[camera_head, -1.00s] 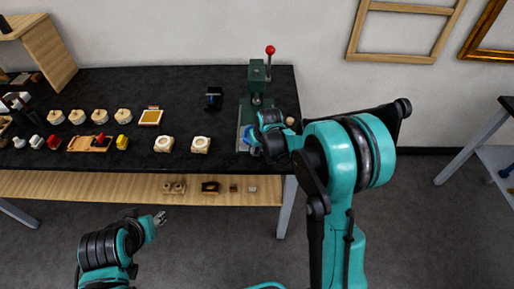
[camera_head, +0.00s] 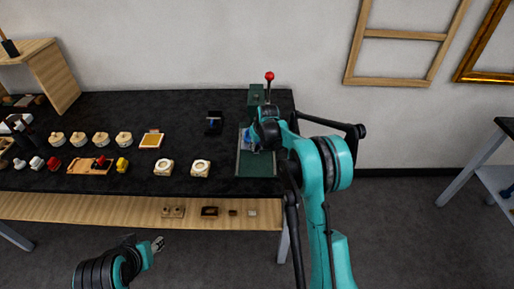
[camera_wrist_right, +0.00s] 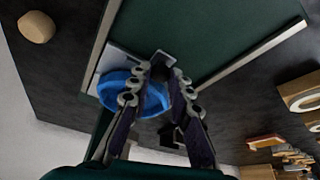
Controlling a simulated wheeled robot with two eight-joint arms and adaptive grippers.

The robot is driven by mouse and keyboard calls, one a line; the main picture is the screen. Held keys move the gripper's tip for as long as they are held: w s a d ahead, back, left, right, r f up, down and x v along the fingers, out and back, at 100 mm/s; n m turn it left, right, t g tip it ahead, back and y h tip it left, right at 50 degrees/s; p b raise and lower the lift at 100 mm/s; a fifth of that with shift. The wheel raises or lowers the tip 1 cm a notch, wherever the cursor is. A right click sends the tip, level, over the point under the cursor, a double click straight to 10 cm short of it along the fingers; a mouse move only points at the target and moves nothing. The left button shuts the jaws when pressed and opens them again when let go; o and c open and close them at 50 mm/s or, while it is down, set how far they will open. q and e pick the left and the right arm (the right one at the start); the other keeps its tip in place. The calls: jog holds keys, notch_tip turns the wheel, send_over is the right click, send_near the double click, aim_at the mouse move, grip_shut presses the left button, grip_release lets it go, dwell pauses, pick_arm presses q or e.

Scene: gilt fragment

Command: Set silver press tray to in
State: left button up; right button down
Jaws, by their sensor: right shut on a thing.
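The green press (camera_head: 257,95) with a red lever ball (camera_head: 269,76) stands at the table's right end. Its green base (camera_head: 256,167) has pale rails and also shows in the right wrist view (camera_wrist_right: 215,35). The silver tray (camera_wrist_right: 108,62) lies at the base, with a blue round piece (camera_wrist_right: 135,92) on it. That blue piece (camera_head: 248,143) shows partly in the head view. My right gripper (camera_wrist_right: 165,72) is shut on the tray's small end tab; the arm hides much of the tray. My left gripper (camera_head: 158,244) is away from the table, too small to read.
Two cream blocks with round tops (camera_head: 200,168) and a small dark stand (camera_head: 214,122) are left of the press. A gold-topped block (camera_head: 152,140), several cream pots and coloured pieces lie farther left. A shelf (camera_head: 120,212) runs below the table.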

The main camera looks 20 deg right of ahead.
jog(key=c, duration=1.4)
grip_release()
jog(key=shift+w, duration=0.2)
jog(key=shift+c, duration=0.2)
jog(key=shift+o, duration=0.4)
jog(key=shift+w+d, duration=0.1)
jog(key=v, duration=1.2)
